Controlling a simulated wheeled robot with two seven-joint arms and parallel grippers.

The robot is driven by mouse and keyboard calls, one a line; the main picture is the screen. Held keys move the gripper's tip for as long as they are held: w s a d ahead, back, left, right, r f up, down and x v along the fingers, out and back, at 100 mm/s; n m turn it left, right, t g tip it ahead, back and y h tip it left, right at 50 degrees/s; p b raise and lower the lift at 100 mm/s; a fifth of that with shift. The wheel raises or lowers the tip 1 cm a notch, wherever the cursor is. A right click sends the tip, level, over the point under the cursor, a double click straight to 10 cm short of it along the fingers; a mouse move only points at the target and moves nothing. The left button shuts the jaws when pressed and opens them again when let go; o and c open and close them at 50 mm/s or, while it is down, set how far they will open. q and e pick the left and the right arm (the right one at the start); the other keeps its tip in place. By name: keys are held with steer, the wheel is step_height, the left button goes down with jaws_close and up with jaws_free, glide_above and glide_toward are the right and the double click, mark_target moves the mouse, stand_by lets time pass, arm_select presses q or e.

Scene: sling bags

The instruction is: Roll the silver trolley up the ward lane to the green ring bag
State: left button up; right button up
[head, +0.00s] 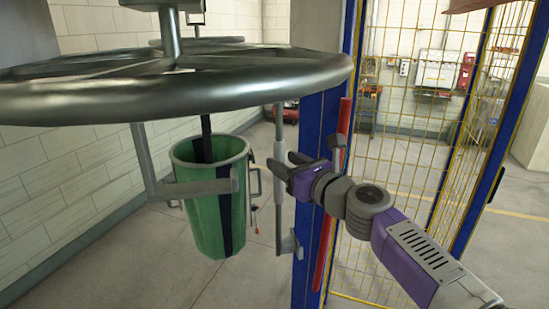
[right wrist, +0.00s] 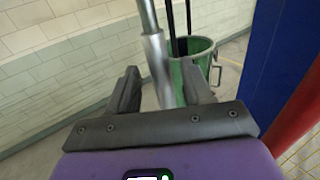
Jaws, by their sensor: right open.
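A large silver wheel-like ring (head: 200,95) with spokes fills the upper left of the head view; I cannot tell whether it belongs to the silver trolley. A green bucket-shaped container (head: 208,215) with a dark vertical stripe hangs or stands below it; it also shows in the right wrist view (right wrist: 205,62). I cannot tell whether it is the green ring bag. My right gripper (head: 286,164) is open beside an upright silver pole (head: 278,205). In the right wrist view the pole (right wrist: 157,55) runs between the fingers (right wrist: 160,88); contact is unclear. My left gripper is not in view.
A blue post (head: 313,150) with a red bar (head: 334,190) stands close to my right gripper. A yellow mesh fence (head: 400,170) is behind my right arm. A pale block wall (head: 70,175) runs along the left. Bare floor (head: 170,285) shows below the green container.

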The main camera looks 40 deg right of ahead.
steer(key=shift+w+d, duration=0.15)
steer(key=shift+w, duration=1.05)
steer(key=shift+w+d, duration=0.1)
steer(key=shift+w, duration=1.05)
jaws_close()
